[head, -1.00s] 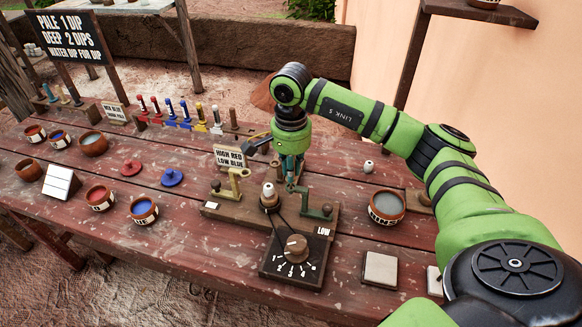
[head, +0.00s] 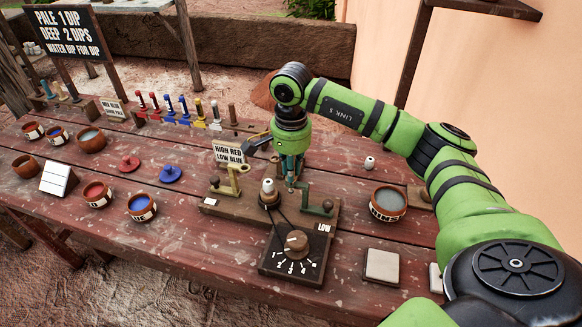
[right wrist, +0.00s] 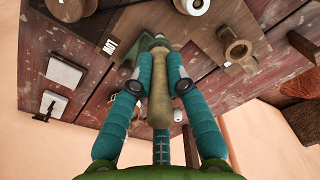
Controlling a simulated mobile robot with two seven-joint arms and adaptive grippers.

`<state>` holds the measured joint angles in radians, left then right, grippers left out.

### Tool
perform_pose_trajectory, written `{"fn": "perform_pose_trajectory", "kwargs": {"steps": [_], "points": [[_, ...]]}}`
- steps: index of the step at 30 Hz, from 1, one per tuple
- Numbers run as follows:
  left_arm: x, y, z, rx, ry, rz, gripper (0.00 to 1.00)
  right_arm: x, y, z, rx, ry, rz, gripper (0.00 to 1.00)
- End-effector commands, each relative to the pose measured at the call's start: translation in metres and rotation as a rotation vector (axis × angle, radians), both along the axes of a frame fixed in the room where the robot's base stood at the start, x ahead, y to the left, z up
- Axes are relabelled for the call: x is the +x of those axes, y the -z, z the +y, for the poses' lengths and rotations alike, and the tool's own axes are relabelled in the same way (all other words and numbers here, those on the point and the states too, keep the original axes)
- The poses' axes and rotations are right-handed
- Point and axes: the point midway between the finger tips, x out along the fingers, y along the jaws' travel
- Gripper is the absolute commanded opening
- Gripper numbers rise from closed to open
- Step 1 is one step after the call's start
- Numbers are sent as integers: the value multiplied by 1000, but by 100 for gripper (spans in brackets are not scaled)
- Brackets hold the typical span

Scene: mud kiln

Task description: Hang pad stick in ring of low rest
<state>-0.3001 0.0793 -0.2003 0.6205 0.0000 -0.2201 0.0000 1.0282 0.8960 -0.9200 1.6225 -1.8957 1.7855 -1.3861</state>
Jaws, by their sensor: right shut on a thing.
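My right gripper (head: 291,172) points down just behind the green low rest (head: 318,208), beside the "LOW" label. In the right wrist view, my right gripper (right wrist: 159,78) is shut on the tan wooden handle of the pad stick (right wrist: 159,100). The stick's far end lies in front of a green part (right wrist: 148,43), probably the low rest. I cannot tell whether the stick is inside the ring. In the head view the stick is mostly hidden by the fingers. My left gripper is not in view.
A yellow high rest (head: 233,180) stands left of a white-tipped post (head: 268,190). A numbered dial (head: 296,243) is in front. A water bowl (head: 388,204) stands to the right. Red and blue bowls, lids and several coloured sticks occupy the left.

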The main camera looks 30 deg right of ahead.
Motion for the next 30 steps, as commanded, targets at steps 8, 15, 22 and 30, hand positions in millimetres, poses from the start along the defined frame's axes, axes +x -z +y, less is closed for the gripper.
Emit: {"fn": "perform_pose_trajectory", "kwargs": {"steps": [8,15,22,30], "points": [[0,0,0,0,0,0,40,0,0,0,0,0,-1,0],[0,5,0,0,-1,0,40,0,5,0,0,0,0,0],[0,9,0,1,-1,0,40,0,8,0,-1,0,-1,0],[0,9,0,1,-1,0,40,0,8,0,0,0,0,44]]}}
